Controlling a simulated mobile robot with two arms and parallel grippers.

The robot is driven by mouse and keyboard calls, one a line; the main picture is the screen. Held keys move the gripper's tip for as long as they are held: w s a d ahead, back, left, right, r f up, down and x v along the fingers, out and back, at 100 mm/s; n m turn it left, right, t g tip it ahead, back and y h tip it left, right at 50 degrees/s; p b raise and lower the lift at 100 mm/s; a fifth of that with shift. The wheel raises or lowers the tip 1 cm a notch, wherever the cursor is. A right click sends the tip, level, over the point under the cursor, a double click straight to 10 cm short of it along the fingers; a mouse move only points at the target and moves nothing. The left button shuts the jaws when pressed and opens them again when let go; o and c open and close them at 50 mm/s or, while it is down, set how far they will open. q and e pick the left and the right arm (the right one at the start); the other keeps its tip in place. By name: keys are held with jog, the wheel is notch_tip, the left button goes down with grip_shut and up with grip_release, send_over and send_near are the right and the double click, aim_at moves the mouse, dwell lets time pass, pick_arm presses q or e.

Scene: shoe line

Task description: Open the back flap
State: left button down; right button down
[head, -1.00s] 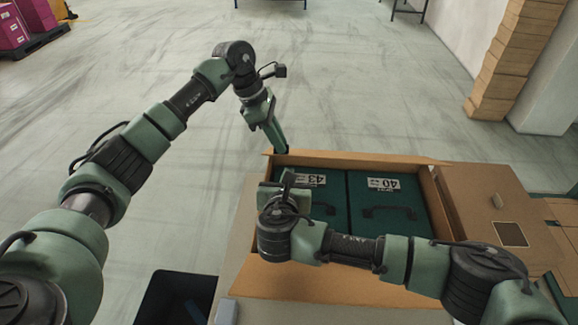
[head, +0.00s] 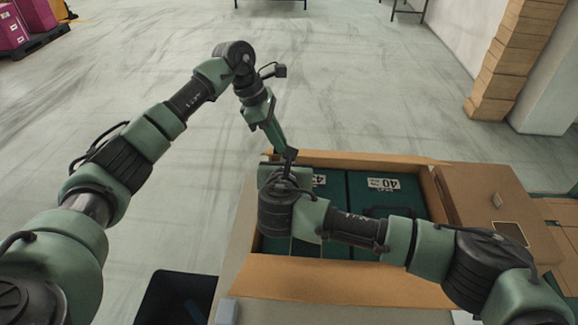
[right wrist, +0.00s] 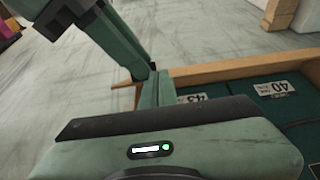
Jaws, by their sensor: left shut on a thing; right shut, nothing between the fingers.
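An open cardboard box (head: 320,276) holds dark green shoe boxes, one with a 40 label (head: 383,184) and one with a partly hidden 43 label. My left gripper (head: 283,146) reaches down to the box's far left corner. It is shut at the back flap (head: 360,158), a thin cardboard strip along the far rim; the exact grip is hidden. My right gripper (head: 289,160) is shut and empty over the same corner, very close to the left one. In the right wrist view the left gripper (right wrist: 142,70) stands just beyond the right gripper's body, beside the cardboard back edge (right wrist: 230,70).
A closed carton (head: 465,200) stands right of the open box. A dark bin (head: 175,298) is at the front left. The floor beyond the box is clear.

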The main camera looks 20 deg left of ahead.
pick_arm(q)
jog(key=c, duration=1.7)
grip_release()
jog(key=shift+w+a+f, duration=0.15)
jog(key=shift+a+f, duration=0.05)
jog(key=shift+f, duration=0.05)
jog(key=shift+o, duration=0.5)
jog(key=shift+w+f, duration=0.1)
jog(key=shift+w, duration=0.15)
pick_arm(e)
jog(key=shift+w+d+f, duration=0.1)
jog(key=shift+w+f, duration=0.1)
jog(key=shift+w, duration=0.05)
pick_arm(q)
jog(key=shift+s, duration=0.1)
jog(key=shift+d, duration=0.1)
